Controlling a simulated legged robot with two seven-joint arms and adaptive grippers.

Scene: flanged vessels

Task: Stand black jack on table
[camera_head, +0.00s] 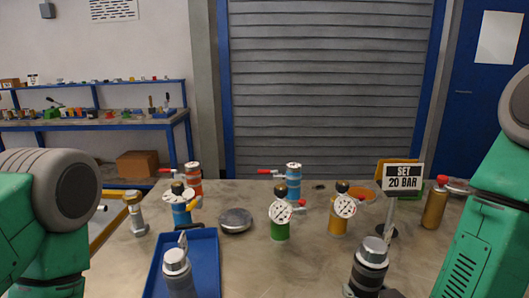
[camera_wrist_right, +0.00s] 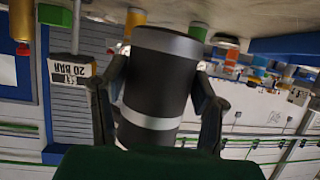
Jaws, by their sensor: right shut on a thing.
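The black jack (camera_head: 368,272) is a dark cylinder with silver bands and a silver top, at the bottom right of the head view. It looks close to upright, leaning slightly. In the wrist view its black body (camera_wrist_right: 155,85) fills the space between the two fingers of my right gripper (camera_wrist_right: 160,105), which is shut on it. The head view cuts off its lower end, so I cannot tell whether it touches the table (camera_head: 325,262). My left arm shows at the left edge, but its gripper is out of the picture.
A blue tray (camera_head: 206,262) with a grey jack (camera_head: 177,268) stands left of centre. Several gauge-topped vessels, including a green one (camera_head: 280,228) and a yellow one (camera_head: 339,222), stand behind. A "SET 20 BAR" sign (camera_head: 403,178) rises behind the black jack. Bare table lies between tray and jack.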

